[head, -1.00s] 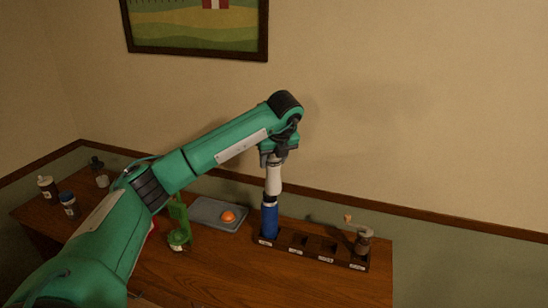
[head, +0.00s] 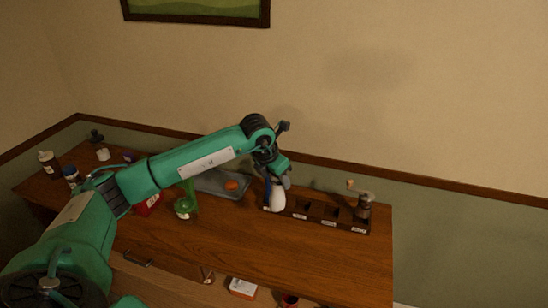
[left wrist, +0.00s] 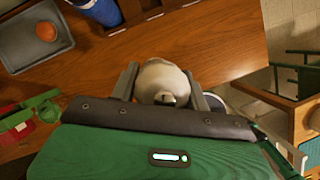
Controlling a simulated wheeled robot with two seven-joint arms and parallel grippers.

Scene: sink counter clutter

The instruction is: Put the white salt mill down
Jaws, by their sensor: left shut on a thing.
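The white salt mill (head: 278,200) is held in my left gripper (head: 274,179), just in front of the left end of the dark rack (head: 316,219). In the left wrist view the mill (left wrist: 163,78) shows end-on between the two grey fingers, which are shut on it. I cannot tell whether its base touches the wooden table. A blue item (head: 267,192) stands behind the mill at the rack's left end, mostly hidden in the head view; it also shows in the left wrist view (left wrist: 97,8). My right gripper is not in view.
A grinder (head: 364,207) stands in the rack's right compartment; the middle compartments look empty. A grey tray (head: 212,183) holds an orange fruit (head: 231,185). A green item (head: 184,207) and a red item (head: 147,205) stand left. The table in front of the rack is clear.

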